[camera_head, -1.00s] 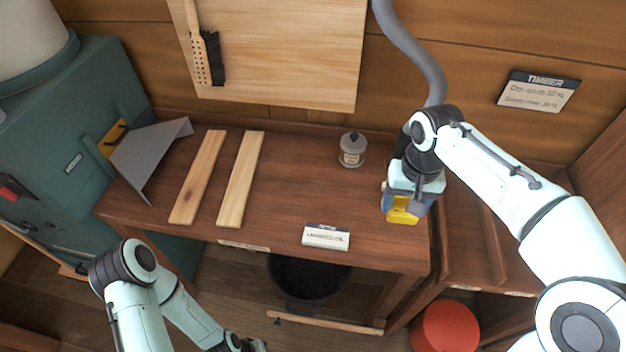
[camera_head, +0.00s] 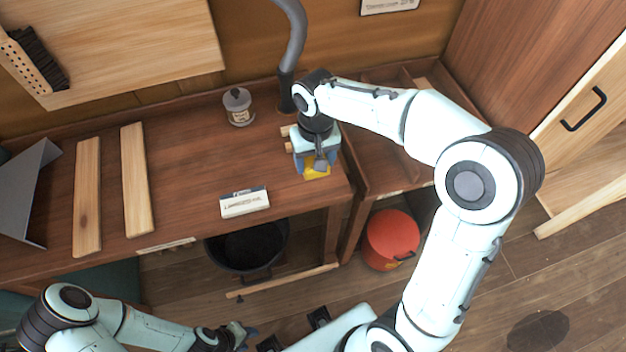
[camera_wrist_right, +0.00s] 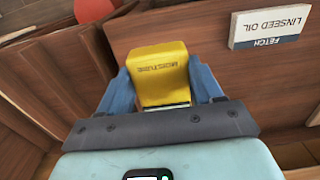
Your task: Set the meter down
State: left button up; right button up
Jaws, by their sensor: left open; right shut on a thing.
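The meter is a yellow block marked "MOISTURE" (camera_wrist_right: 165,65), and it also shows in the head view (camera_head: 317,169) over the right end of the wooden bench (camera_head: 190,215). My right gripper (camera_head: 316,160) is shut on it, with a blue finger on either side in the right wrist view (camera_wrist_right: 163,88). The gripper hides part of the meter, and I cannot tell whether it touches the bench top. My left gripper (camera_head: 244,333) is open and empty, low in front of the bench.
A "Linseed oil" label (camera_head: 244,202) lies on the bench's front edge. A grey hose (camera_head: 293,45) hangs behind the gripper. A red bucket (camera_head: 390,240) and black tub (camera_head: 247,247) are below.

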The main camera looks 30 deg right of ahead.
aim_at(314, 188)
pick_arm(q)
jog(key=shift+s+f+b, duration=0.35)
jog(key=shift+f, duration=0.2)
pick_arm(e)
notch_tip(314, 188, down, 9)
jog(key=shift+w+f, duration=0.1)
jog(key=shift+f, duration=0.05)
pick_arm(q)
jog(key=shift+f, duration=0.1)
pick_arm(e)
jog(key=shift+f, duration=0.1)
jog(key=o, duration=0.8)
jog(key=shift+f, duration=0.15)
jog(key=o, duration=0.5)
jog(key=shift+c, duration=0.2)
jog(key=shift+r, duration=0.65)
pick_arm(q)
jog(key=shift+w+r+p, duration=0.3)
jog(key=shift+r+p, duration=0.05)
jog(key=shift+r, duration=0.15)
jog(key=shift+w+r+p, duration=0.25)
jog(key=shift+r+p, duration=0.05)
jog(key=shift+r, duration=0.15)
pick_arm(e)
notch_tip(314, 188, up, 11)
jog(key=shift+r, duration=0.15)
